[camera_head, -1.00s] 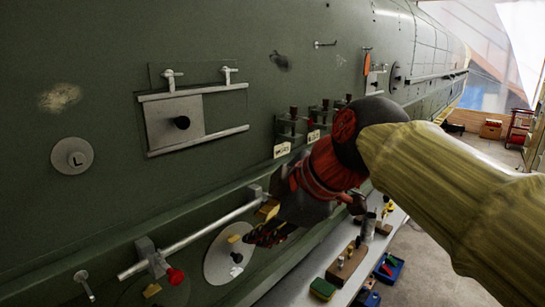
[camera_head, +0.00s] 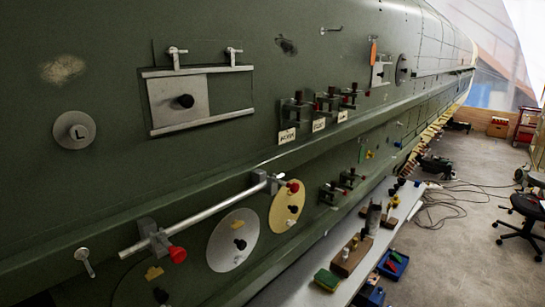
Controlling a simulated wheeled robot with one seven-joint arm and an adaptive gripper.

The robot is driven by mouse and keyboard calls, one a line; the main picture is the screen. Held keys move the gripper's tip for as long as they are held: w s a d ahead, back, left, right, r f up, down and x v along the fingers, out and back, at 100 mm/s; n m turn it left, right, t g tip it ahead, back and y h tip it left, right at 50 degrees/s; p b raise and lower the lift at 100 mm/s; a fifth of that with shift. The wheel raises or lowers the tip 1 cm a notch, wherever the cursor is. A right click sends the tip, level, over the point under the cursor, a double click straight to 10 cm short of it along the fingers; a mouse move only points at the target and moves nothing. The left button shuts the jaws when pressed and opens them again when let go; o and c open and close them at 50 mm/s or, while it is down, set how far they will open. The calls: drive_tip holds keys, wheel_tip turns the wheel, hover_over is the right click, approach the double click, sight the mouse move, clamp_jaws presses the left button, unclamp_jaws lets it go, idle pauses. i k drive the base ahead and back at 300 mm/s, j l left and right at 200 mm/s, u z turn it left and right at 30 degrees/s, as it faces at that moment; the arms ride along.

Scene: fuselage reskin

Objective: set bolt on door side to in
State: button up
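Several small bolt-like latches with dark bodies and knobs are on the green fuselage side. The near one (camera_head: 296,112) has a dark red knob on top. The middle one (camera_head: 326,103) and the far one (camera_head: 349,97) show brighter red knobs. Small white labels sit under them: near (camera_head: 287,136), middle (camera_head: 318,125) and far (camera_head: 342,116). Their lettering is too small to read surely, so I cannot tell which is the door side bolt or whether it is in or out. My gripper is not in view.
A silver rail (camera_head: 205,214) with red knobs runs below, beside a grey disc (camera_head: 233,240) and a yellow disc (camera_head: 287,206). More small latches (camera_head: 330,193) sit lower.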

sight(178, 254)
drive_tip(key=j+u, duration=0.1)
drive_tip(key=u, duration=0.3)
drive_tip(key=k+j+u, duration=0.1)
drive_tip(key=u, duration=0.25)
drive_tip(key=k+j+u, duration=0.1)
drive_tip(key=u, duration=0.3)
